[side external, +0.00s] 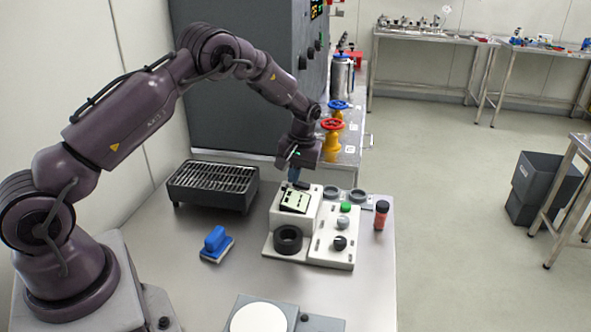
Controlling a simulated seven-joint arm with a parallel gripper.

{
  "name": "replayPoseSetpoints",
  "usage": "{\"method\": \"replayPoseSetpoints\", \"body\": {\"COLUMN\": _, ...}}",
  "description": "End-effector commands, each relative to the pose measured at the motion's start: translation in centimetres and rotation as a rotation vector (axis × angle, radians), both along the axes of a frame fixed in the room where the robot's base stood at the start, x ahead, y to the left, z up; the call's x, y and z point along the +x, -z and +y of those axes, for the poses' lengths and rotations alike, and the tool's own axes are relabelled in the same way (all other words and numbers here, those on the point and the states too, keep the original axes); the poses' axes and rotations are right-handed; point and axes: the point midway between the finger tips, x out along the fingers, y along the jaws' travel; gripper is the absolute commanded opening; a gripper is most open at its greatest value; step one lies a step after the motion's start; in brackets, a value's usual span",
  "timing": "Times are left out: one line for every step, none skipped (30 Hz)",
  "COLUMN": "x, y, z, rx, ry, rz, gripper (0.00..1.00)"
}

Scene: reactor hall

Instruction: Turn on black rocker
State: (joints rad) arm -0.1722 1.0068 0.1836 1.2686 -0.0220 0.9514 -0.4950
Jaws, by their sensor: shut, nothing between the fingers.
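A white device (272,243) stands on the steel table. Its raised box has a pale green display (295,200) on top and a black ring (288,240) at the front. Its lower right panel carries a green button (346,206), a grey knob (343,221) and a black control (340,242). This control is too small to tell whether it is the black rocker or which way it is set. My gripper (294,179) is shut and empty, pointing down at the back of the raised box, by the display. I cannot tell whether it touches the box.
A black grill box (213,186) stands left of the device, and a blue-handled block (216,243) lies front left. A white disc on a grey base (258,318) is at the front.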

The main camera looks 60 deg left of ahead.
Motion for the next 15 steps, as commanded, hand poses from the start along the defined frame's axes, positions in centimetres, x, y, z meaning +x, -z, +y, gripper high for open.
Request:
{"method": "replayPoseSetpoints", "body": {"x": 0.00, "y": -0.01, "z": 0.00, "rx": 0.000, "ry": 0.000, "rz": 0.000, "gripper": 0.00}}
{"method": "replayPoseSetpoints", "body": {"x": 0.00, "y": -0.01, "z": 0.00, "rx": 0.000, "ry": 0.000, "rz": 0.000, "gripper": 0.00}}
{"method": "replayPoseSetpoints", "body": {"x": 0.00, "y": -0.02, "z": 0.00, "rx": 0.000, "ry": 0.000, "rz": 0.000, "gripper": 0.00}}
{"method": "replayPoseSetpoints", "body": {"x": 0.00, "y": -0.02, "z": 0.00, "rx": -0.001, "ry": 0.000, "rz": -0.001, "gripper": 0.00}}
{"method": "replayPoseSetpoints", "body": {"x": -0.02, "y": 0.02, "z": 0.02, "rx": -0.004, "ry": 0.000, "rz": -0.002, "gripper": 0.00}}
{"method": "replayPoseSetpoints", "body": {"x": -0.08, "y": 0.13, "z": 0.08, "rx": -0.012, "ry": -0.002, "rz": -0.010, "gripper": 0.00}}
{"method": "replayPoseSetpoints", "body": {"x": -0.15, "y": 0.28, "z": 0.14, "rx": -0.025, "ry": -0.004, "rz": -0.020, "gripper": 0.00}}
{"method": "replayPoseSetpoints", "body": {"x": -0.24, "y": 0.45, "z": 0.26, "rx": -0.041, "ry": -0.004, "rz": -0.034, "gripper": 0.00}}
{"method": "replayPoseSetpoints", "body": {"x": -0.19, "y": 0.53, "z": 0.16, "rx": -0.048, "ry": -0.001, "rz": -0.044, "gripper": 0.00}}
{"method": "replayPoseSetpoints", "body": {"x": -0.14, "y": 0.50, "z": 0.11, "rx": -0.046, "ry": 0.001, "rz": -0.043, "gripper": 0.00}}
{"method": "replayPoseSetpoints", "body": {"x": -0.13, "y": 0.50, "z": 0.11, "rx": -0.045, "ry": 0.001, "rz": -0.042, "gripper": 0.00}}
{"method": "replayPoseSetpoints", "body": {"x": -0.14, "y": 0.51, "z": 0.12, "rx": -0.045, "ry": 0.001, "rz": -0.042, "gripper": 0.00}}
{"method": "replayPoseSetpoints", "body": {"x": -0.14, "y": 0.51, "z": 0.13, "rx": -0.045, "ry": 0.001, "rz": -0.042, "gripper": 0.00}}
{"method": "replayPoseSetpoints", "body": {"x": -0.14, "y": 0.51, "z": 0.13, "rx": -0.045, "ry": 0.001, "rz": -0.042, "gripper": 0.00}}
{"method": "replayPoseSetpoints", "body": {"x": -0.13, "y": 0.50, "z": 0.13, "rx": -0.045, "ry": 0.001, "rz": -0.042, "gripper": 0.00}}
